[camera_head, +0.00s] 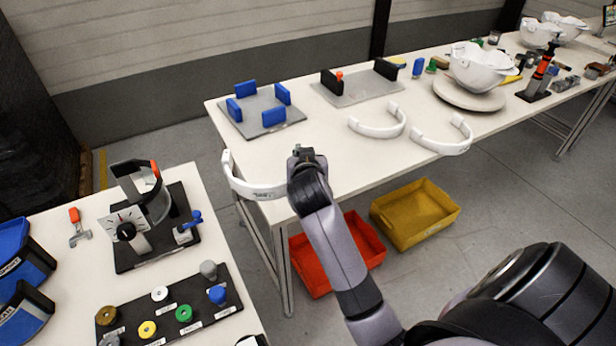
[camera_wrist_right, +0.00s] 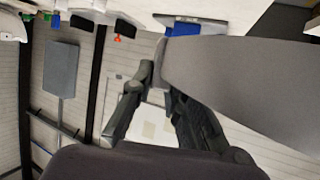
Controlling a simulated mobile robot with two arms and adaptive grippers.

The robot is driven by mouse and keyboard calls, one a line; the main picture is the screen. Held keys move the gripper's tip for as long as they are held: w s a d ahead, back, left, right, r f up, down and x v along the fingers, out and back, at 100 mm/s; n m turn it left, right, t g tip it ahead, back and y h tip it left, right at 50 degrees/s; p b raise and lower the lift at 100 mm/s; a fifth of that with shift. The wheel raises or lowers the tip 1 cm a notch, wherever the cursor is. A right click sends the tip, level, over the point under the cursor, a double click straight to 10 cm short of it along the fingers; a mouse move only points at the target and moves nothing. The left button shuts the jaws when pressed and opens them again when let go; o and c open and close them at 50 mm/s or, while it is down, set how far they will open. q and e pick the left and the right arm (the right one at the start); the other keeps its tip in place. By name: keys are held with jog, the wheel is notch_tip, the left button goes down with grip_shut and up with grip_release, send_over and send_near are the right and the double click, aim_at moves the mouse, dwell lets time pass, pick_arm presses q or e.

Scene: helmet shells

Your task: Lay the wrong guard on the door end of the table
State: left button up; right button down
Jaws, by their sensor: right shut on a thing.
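My right gripper (camera_head: 303,162) is over the near left part of the long white table (camera_head: 330,150). It is shut on a white curved guard (camera_head: 246,186), which extends left from it across the table's left edge. In the right wrist view the guard is a large grey band (camera_wrist_right: 235,75) between the fingers (camera_wrist_right: 158,78). Whether it touches the table I cannot tell. Two similar white guards, one left (camera_head: 378,130) and one right (camera_head: 443,146), lie along the table's front half. My left gripper is not in view.
Behind stand a plate with blue blocks (camera_head: 262,113) and a plate with black blocks (camera_head: 355,91). White shells (camera_head: 480,68) stand farther right. Red (camera_head: 335,262) and yellow (camera_head: 415,212) bins sit on the floor. A second table (camera_head: 75,270) holds a dial fixture (camera_head: 148,220) and knobs.

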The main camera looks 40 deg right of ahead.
jog(key=w+d+r+m+g+h+b, duration=0.1)
jog(key=d+r+m+g+h+b, duration=0.25)
jog(key=d, duration=0.45)
jog(key=w+d+r+m+g+h+b, duration=0.1)
jog(key=d+r+m+g+h+b, duration=0.15)
jog(key=d+m+g, duration=0.4)
jog(key=f, duration=0.4)
jog(key=d+f+n+t, duration=0.1)
jog(key=f, duration=0.4)
jog(key=f+t+p, duration=0.1)
jog(key=f, duration=0.3)
jog(key=shift+w+d+f+n, duration=0.1)
jog(key=shift+d+f+n, duration=0.1)
jog(key=shift+f+n, duration=0.1)
jog(key=shift+f, duration=2.75)
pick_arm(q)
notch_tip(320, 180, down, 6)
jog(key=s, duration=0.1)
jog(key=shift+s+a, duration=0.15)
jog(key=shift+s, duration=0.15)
pick_arm(e)
jog(key=c, duration=1.6)
grip_release()
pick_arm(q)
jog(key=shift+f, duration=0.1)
pick_arm(e)
jog(key=shift+o, duration=0.2)
